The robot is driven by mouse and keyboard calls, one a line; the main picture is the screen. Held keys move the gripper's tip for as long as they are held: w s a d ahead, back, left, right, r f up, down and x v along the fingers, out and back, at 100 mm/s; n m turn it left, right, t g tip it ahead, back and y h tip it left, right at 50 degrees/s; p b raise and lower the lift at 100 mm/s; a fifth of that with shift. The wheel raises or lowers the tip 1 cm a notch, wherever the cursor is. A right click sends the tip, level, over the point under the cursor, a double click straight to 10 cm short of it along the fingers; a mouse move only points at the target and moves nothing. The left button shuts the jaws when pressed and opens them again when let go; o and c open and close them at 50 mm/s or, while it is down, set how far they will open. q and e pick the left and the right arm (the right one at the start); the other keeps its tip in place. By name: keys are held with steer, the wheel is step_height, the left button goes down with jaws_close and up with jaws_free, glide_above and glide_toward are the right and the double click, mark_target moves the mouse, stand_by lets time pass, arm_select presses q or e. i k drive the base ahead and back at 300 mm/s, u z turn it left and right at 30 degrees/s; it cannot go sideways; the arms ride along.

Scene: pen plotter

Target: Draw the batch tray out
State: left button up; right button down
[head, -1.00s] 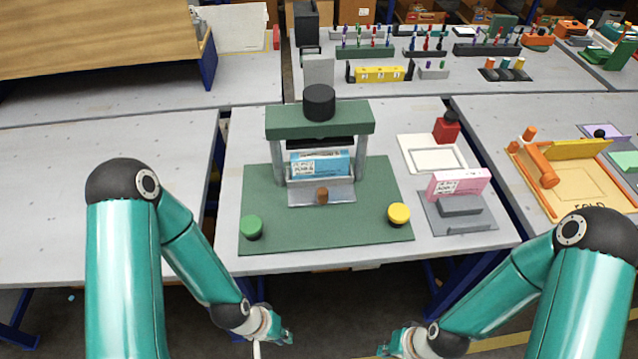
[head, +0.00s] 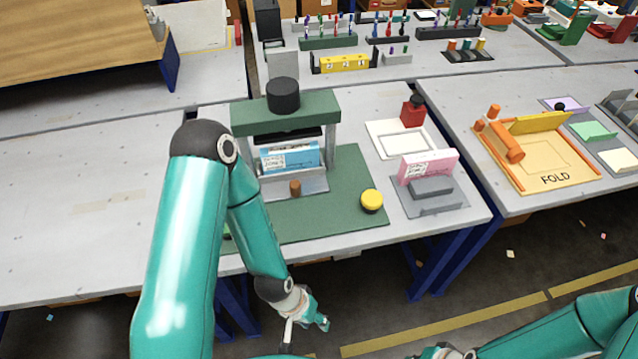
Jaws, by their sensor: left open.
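The batch tray (head: 314,184) is a grey plate with a brown knob (head: 295,188) at its front. It sits under the green press (head: 300,110), between the posts. A blue box (head: 290,157) stands upright at the tray's back, under the press head. My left gripper (head: 305,335) is open and empty, in front of the table's front edge and well short of the knob. My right gripper (head: 445,352) shows only in part at the bottom edge, far from the tray; its fingers cannot be made out.
A yellow button (head: 371,200) is on the green base (head: 345,222), right of the tray. My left arm covers the base's left side. A pink box (head: 428,165) stands on a grey stand to the right. A red stamp (head: 413,111) is behind it. The table at left is bare.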

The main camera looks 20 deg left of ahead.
mark_target(311, 181)
steer(key=k, duration=1)
steer(key=u, duration=0.45)
steer(key=i, duration=0.9)
